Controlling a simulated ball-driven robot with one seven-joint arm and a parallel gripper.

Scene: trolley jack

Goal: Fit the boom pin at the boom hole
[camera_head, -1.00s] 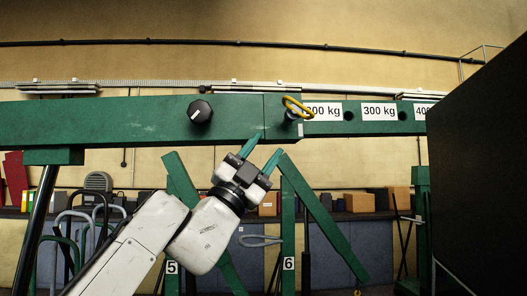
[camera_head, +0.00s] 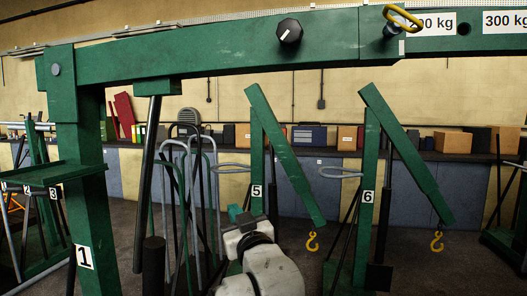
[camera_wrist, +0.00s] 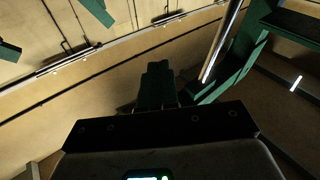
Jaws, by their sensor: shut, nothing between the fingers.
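The boom pin (camera_head: 403,18) has a yellow loop handle and a grey shaft. It stands at the outer end of the thick green boom sleeve (camera_head: 200,50), beside a partly covered weight label. How deep it sits cannot be told. A dark boom hole (camera_head: 464,28) shows in the thinner inner boom, between that label and the "300 kg" label. My gripper (camera_head: 238,212) is low in the head view, well below the boom and left of the pin. In the wrist view my green fingers (camera_wrist: 158,84) are together and empty.
A black knob (camera_head: 289,31) is on the sleeve. Crane post 1 (camera_head: 85,210) and a dark strut (camera_head: 148,180) stand left. Cranes 5 (camera_head: 285,160) and 6 (camera_head: 408,155) with hooks stand behind. A bench (camera_head: 440,155) with boxes lines the wall.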

